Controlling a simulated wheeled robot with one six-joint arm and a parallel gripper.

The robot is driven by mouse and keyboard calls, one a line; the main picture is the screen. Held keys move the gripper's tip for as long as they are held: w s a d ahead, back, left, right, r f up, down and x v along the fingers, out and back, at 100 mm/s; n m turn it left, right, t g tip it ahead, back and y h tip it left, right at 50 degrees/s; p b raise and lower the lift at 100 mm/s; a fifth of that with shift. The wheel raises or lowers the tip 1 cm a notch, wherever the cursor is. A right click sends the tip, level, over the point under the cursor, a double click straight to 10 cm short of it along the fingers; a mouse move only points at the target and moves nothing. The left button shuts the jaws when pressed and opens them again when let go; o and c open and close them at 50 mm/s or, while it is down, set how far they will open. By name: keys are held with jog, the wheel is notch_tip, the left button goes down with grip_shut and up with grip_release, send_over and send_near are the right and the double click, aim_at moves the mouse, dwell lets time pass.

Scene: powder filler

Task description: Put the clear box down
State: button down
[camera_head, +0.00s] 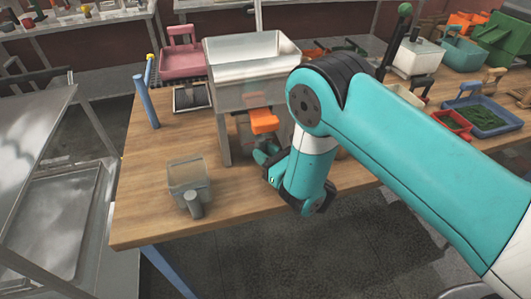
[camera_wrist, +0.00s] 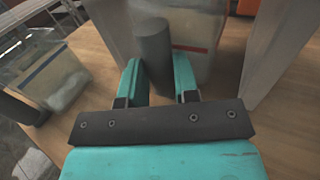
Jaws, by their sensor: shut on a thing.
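My gripper (camera_head: 268,158) reaches in at the front of the metal powder filler (camera_head: 245,75). In the wrist view, my gripper (camera_wrist: 160,85) is shut on the dark grey cylindrical handle (camera_wrist: 153,50) of a clear box (camera_wrist: 195,38). This box has a red line and pale contents, and it stands between the filler's legs. In the head view, my arm and the filler mostly hide it. I cannot tell whether its bottom touches the table. A second clear box (camera_head: 188,172) with a grey handle stands on the table to the left; it also shows in the wrist view (camera_wrist: 45,72).
An orange part (camera_head: 264,120) sits under the filler's hopper. The wooden table (camera_head: 150,220) is bare around the left box and along its front edge. A blue post (camera_head: 146,100), a pink bin (camera_head: 182,60) and a blue tray (camera_head: 490,118) stand farther off.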

jog(key=shift+f+b, duration=0.55)
jog(key=shift+b, duration=0.1)
jog(key=c, duration=0.9)
grip_release()
jog(key=shift+o, duration=0.2)
